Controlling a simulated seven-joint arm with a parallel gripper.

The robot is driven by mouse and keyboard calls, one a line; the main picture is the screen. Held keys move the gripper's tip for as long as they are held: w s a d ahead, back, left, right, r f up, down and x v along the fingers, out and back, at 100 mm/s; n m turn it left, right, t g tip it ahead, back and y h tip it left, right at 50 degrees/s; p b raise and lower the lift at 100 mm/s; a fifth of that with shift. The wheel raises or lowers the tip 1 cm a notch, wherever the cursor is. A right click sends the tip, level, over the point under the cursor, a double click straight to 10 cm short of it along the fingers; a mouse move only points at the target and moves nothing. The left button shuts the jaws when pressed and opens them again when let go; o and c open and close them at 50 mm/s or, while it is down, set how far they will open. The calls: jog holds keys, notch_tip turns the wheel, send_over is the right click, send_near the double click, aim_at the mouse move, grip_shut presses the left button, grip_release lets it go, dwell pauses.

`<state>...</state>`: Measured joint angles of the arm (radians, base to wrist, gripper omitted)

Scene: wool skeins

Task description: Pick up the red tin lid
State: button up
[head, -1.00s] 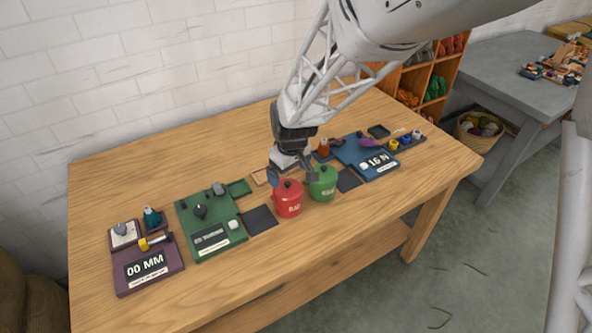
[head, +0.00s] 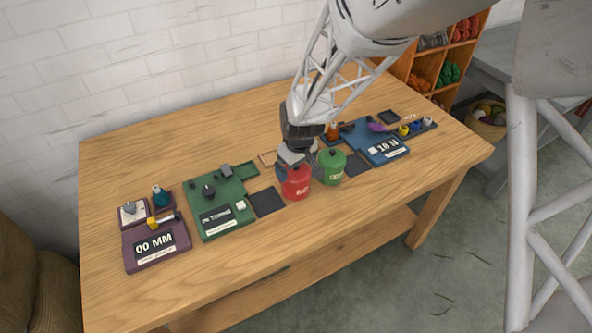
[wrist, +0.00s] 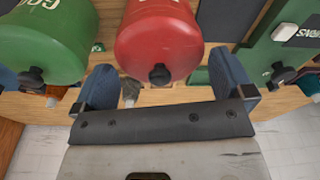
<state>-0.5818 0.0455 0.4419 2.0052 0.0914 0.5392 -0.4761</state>
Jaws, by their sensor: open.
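The red tin (head: 297,183) stands upright on the wooden table near its middle. Its red lid (head: 295,172) is partly hidden behind my gripper in the head view. In the wrist view the red lid (wrist: 160,45) lies just ahead of the fingers, with its black knob (wrist: 159,74) between the fingertip lines. My gripper (wrist: 165,82) is open and empty, with a blue finger on each side of the knob. In the head view my gripper (head: 297,163) is right above and behind the lid. Whether it touches the lid cannot be told.
A green tin (head: 331,167) with a black knob stands close to the right of the red one. A dark square pad (head: 266,202) and a green device (head: 218,203) lie to the left. A blue device (head: 378,147) is at the right. The table's front is clear.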

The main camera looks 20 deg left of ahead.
jog(key=shift+f, duration=0.1)
jog(key=c, duration=1)
jog(key=shift+c, duration=0.2)
jog(key=shift+r, duration=0.4)
jog(key=c, duration=0.7)
jog(key=shift+r, duration=0.35)
grip_shut()
notch_tip(320, 180, up, 2)
jog(key=shift+r, duration=0.2)
jog(key=s+d+r, duration=0.1)
jog(key=s+d, duration=0.7)
jog(key=s, duration=0.5)
jog(key=shift+s+d+r, duration=0.15)
jog(key=shift+s+d, duration=0.05)
jog(key=shift+d, duration=0.2)
